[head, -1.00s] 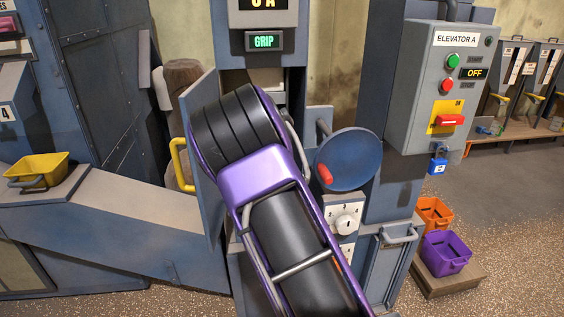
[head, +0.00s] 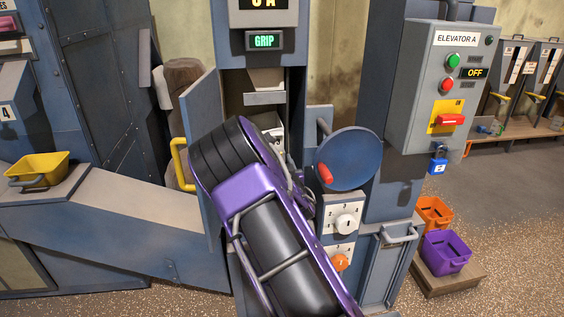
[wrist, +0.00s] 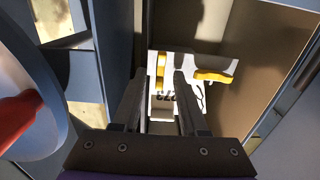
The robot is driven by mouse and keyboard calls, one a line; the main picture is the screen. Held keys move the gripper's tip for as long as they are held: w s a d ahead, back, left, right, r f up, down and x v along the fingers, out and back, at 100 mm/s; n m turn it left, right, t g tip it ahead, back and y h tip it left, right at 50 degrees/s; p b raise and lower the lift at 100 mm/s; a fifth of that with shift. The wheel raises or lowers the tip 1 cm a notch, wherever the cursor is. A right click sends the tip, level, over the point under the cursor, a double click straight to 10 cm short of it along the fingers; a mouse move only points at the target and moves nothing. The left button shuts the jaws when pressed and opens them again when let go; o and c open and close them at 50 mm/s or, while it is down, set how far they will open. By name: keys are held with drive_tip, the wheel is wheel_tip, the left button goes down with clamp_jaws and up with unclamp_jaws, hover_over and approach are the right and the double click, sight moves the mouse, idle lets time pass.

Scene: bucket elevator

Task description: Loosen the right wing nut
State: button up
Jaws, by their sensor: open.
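Two yellow wing-nut shapes show on a white part inside the opening in the wrist view. One wing nut (wrist: 160,68) looks upright and lies between my fingertips; the other wing nut (wrist: 213,76) lies flatter, to the right in that picture. The wrist view looks turned over against the head view, since the blue disc is on opposite sides, so the one between my fingers appears to be the right wing nut. My gripper (wrist: 159,76) is open around it; contact cannot be told. In the head view my arm hides the gripper and both nuts.
The blue disc with a red knob (head: 349,158) stands close right of my arm; it also fills the left of the wrist view (wrist: 22,90). The open door with a yellow handle (head: 180,164) is at left. Housing walls hem the opening closely.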

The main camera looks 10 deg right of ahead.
clamp_jaws()
drive_tip(key=shift+f+n+b, duration=0.1)
drive_tip(key=shift+n+b, duration=0.2)
drive_tip(key=shift+b, duration=0.05)
drive_tip(key=n+b, duration=0.2)
drive_tip(key=shift+a+f+n, duration=0.1)
drive_tip(key=shift+n, duration=0.2)
drive_tip(key=n+b, duration=0.2)
drive_tip(key=n, duration=0.2)
drive_tip(key=shift+a, duration=0.1)
drive_tip(key=n, duration=1)
drive_tip(key=shift+a, duration=0.1)
idle(0.4)
